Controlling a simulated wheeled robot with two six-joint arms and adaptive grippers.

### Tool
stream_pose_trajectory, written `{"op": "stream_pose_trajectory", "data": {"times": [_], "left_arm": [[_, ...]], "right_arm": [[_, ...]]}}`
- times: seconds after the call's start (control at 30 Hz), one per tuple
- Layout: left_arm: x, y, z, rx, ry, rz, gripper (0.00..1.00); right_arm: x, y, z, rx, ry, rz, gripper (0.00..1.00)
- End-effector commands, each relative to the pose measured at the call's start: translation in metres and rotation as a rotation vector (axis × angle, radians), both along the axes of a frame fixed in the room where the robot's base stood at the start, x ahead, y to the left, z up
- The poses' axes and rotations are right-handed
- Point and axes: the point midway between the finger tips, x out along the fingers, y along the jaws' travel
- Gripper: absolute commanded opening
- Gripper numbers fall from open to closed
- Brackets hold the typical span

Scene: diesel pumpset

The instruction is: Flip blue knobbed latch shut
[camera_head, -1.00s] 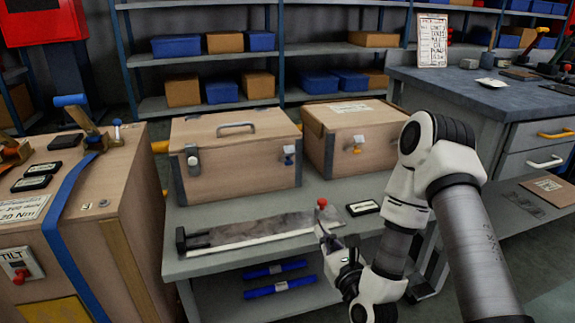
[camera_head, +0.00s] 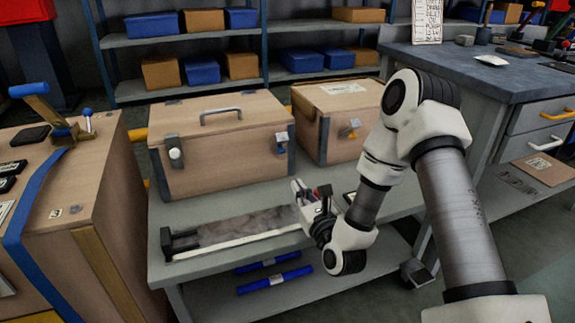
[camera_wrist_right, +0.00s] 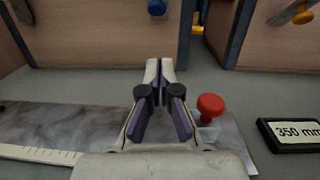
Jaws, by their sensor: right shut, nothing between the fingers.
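The blue-knobbed latch (camera_head: 281,138) is on the right of the front face of the middle wooden case (camera_head: 220,165). Its round blue knob (camera_wrist_right: 157,7) shows at the top edge of the right wrist view, where the rest of the latch is cut off. I cannot tell how far the latch is turned. My right gripper (camera_head: 298,190) is shut and empty, in front of the case and lower than the knob, over the grey bench. In the right wrist view its fingertips (camera_wrist_right: 160,66) point toward the case below the knob, apart from it. My left gripper is out of view.
A white-knobbed latch (camera_head: 176,155) is on the same case. A second case (camera_head: 335,100) with an orange-knobbed latch (camera_wrist_right: 302,15) stands at right. A red knob (camera_wrist_right: 210,106) and a "350 mm" label (camera_wrist_right: 293,134) lie beside my gripper. A long ruler-edged plate (camera_head: 235,230) lies in front.

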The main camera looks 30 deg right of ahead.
Motion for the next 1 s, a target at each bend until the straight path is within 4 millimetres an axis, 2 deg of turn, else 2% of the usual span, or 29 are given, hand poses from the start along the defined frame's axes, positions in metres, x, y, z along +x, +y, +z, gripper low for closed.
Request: {"op": "stream_pose_trajectory", "data": {"times": [0.2,0.4,0.83,1.0], "left_arm": [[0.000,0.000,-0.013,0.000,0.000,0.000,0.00],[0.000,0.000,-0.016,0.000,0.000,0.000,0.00],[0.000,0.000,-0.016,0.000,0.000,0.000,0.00],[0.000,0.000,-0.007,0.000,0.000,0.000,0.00]], "right_arm": [[0.048,-0.009,0.002,-0.002,-0.004,-0.001,0.00],[0.067,-0.012,0.028,0.000,-0.002,-0.001,0.00],[0.071,-0.013,0.034,0.000,0.001,-0.001,0.00],[0.069,-0.017,0.038,0.006,0.016,-0.003,0.00]]}}
